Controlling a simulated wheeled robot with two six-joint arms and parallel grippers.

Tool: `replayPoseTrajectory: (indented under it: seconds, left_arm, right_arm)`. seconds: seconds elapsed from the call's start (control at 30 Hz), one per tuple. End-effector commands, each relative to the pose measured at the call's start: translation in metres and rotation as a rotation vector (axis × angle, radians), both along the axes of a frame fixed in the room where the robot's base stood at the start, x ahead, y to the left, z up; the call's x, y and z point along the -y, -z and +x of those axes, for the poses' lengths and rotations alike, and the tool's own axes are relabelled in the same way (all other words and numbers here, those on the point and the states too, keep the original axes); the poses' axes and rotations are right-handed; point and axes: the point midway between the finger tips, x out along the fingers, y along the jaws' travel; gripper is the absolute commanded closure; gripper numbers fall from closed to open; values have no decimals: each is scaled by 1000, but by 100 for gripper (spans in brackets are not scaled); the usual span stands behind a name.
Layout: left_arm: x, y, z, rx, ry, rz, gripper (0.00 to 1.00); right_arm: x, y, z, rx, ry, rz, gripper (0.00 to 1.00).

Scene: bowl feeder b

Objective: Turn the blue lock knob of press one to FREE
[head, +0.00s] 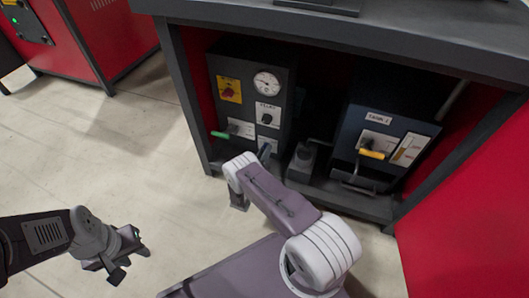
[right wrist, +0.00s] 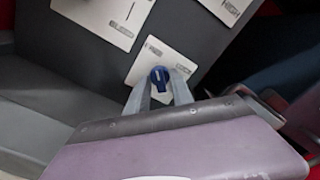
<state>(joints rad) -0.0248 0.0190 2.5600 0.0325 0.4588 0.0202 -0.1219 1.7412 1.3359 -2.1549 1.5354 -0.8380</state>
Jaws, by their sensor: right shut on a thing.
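The blue lock knob (right wrist: 159,75) sits on a white label plate (right wrist: 147,62) on a dark panel in the right wrist view. My right gripper (right wrist: 160,88) is shut on it, with one finger on each side. A pale line shows on the knob's face, but the plate's lettering is too blurred to read. In the head view my right gripper (head: 266,151) reaches the lower part of the left dark cabinet (head: 240,105), and my arm hides much of that spot. My left gripper (head: 127,261) is open and empty, above the floor at the lower left.
The cabinet also has a round gauge (head: 266,83), a red knob on a yellow plate (head: 229,90), a black knob (head: 267,118) and a green handle (head: 220,135). A tank unit (head: 378,120) with a yellow handle (head: 371,154) stands to the right. The floor at left is clear.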

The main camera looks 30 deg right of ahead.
Motion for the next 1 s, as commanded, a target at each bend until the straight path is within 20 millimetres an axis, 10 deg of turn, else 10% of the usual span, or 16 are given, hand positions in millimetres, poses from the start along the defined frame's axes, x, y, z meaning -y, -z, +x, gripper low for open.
replayPoseTrajectory:
  seconds: [0.5, 0.53, 1.0]
  left_arm:
    - [0, 0, 0, 0, 0, 0, 64]
    - [0, 0, 0, 0, 0, 0, 64]
    - [0, -22, 0, 0, 0, 0, 64]
  right_arm:
    - [0, 2, -1, -19, 0, -10, 100]
    - [0, 2, -1, -19, 0, -10, 67]
    - [-21, -6, -17, -17, -6, -12, 65]
